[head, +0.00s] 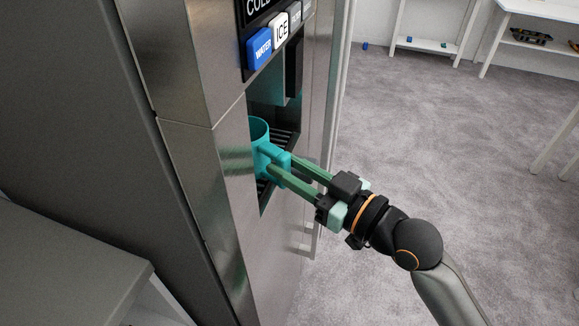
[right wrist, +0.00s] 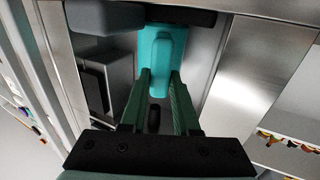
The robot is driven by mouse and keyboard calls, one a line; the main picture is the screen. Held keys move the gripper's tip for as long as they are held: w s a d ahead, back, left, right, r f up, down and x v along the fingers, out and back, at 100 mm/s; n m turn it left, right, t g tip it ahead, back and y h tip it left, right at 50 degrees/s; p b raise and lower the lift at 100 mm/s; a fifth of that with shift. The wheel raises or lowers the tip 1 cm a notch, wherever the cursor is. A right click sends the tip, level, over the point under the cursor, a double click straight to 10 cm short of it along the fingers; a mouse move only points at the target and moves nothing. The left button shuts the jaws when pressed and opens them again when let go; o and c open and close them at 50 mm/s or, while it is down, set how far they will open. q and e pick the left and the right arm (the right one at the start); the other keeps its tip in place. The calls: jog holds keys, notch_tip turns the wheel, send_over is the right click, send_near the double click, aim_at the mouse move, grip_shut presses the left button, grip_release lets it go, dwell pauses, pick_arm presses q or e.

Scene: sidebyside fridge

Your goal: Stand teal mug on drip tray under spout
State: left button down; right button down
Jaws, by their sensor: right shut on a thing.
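The teal mug (head: 258,132) is upright, partly inside the dispenser recess of the fridge front. It also shows in the right wrist view (right wrist: 178,40). My right gripper (head: 280,165) reaches in from the right, its green fingers (right wrist: 160,85) shut on the mug's handle. The dark slatted drip tray (head: 286,138) lies at the bottom of the recess, beside and behind the mug in the head view. I cannot tell whether the mug's base touches it. A dark upright part (head: 294,66), perhaps the spout, hangs in the upper recess. My left gripper is not in view.
The blue WATER button (head: 258,48) and white ICE button (head: 281,31) sit above the recess. The steel panel edge (head: 232,150) hides part of the recess on the left. A grey counter (head: 70,265) stands at lower left. Open carpet lies to the right.

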jog(key=c, duration=0.7)
grip_release()
jog(key=shift+o, duration=0.2)
jog(key=p+v, duration=0.1)
jog(key=v, duration=1.1)
